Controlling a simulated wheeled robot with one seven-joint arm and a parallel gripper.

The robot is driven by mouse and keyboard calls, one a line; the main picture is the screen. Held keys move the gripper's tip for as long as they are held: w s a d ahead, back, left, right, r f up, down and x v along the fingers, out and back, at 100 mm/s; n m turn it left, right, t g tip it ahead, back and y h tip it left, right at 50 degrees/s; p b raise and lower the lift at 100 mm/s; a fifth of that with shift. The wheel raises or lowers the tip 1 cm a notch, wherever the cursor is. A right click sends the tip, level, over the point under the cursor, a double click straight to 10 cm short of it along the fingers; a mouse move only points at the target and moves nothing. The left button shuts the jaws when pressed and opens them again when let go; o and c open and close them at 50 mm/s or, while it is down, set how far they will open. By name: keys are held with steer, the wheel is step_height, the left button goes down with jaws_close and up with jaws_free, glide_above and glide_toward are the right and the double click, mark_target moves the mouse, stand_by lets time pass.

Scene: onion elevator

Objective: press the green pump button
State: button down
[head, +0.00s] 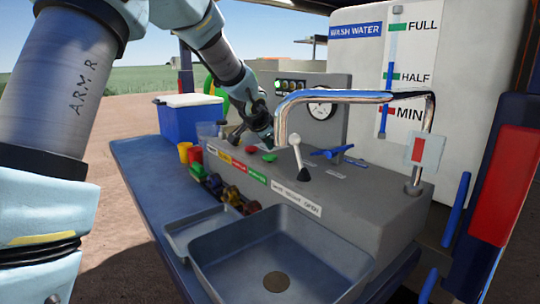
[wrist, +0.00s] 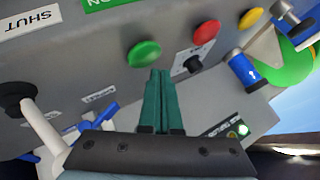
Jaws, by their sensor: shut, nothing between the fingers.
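The green button (wrist: 143,54) is a round domed cap on the grey panel, at upper middle in the wrist view. It also shows in the head view (head: 269,158), small, just below my gripper. My gripper (wrist: 158,71) is shut and empty, its two teal fingers together. In the wrist view the fingertips show just below and right of the green button and do not cover it; I cannot tell the depth gap. In the head view my gripper (head: 267,140) hangs over the panel behind the curved faucet.
A red button (wrist: 206,31) and a yellow button (wrist: 251,17) stand right of the green one. A black knob (wrist: 193,64) is close to the fingers. A white lever (head: 298,160) and a chrome faucet (head: 350,97) rise nearby. The sink (head: 330,262) is in front.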

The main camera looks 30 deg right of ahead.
mark_target(268, 156)
steer(key=shift+r+p, duration=2.25)
steer(key=shift+r, duration=0.35)
steer(key=shift+f, duration=0.1)
